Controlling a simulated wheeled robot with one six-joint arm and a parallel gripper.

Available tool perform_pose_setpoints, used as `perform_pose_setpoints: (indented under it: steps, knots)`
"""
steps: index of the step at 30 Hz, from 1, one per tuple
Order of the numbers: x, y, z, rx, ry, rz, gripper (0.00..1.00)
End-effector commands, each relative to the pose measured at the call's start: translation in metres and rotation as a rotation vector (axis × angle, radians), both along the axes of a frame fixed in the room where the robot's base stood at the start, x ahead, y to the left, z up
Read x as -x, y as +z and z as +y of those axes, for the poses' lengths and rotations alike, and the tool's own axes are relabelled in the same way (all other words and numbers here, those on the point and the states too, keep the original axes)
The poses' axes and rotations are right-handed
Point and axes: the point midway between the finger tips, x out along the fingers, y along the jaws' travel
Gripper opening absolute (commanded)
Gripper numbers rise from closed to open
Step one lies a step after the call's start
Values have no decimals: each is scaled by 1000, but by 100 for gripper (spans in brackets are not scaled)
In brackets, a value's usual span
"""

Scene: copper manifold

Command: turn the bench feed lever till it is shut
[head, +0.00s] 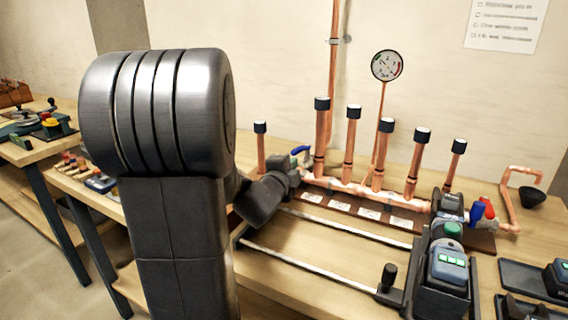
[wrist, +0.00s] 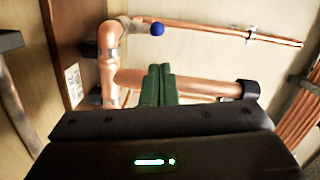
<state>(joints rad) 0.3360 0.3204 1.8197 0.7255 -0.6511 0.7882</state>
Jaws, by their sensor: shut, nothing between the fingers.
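A blue lever handle (head: 301,150) shows at the left end of the copper manifold (head: 365,188) in the head view, close beside my gripper (head: 290,168). In the wrist view a round blue end (wrist: 157,29) shows near a pipe fitting, above and slightly left of my fingertips. It looks like the tip of that handle. My gripper's green fingers (wrist: 160,70) are together and empty, in front of a copper pipe with a black cap (wrist: 246,89). Contact with the lever does not show. The lever's stem and valve body are mostly hidden. No label names the bench feed lever.
Several capped copper pipes (head: 350,145) rise from the manifold, with a gauge (head: 387,65) behind. Red and blue handles (head: 482,208) sit at its right end. A black and grey device (head: 447,270) stands in front on rails. Bare bench (head: 310,255) lies between the rails.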

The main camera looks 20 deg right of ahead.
Motion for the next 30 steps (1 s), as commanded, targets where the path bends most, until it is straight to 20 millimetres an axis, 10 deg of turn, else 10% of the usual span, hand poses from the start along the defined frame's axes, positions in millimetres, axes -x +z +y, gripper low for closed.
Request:
perform_pose_setpoints:
  steps: [15, 30]
  knots:
    - [-57, -3, -53, 1, 0, 1, 0]
    - [-64, -4, -56, 0, 4, 1, 0]
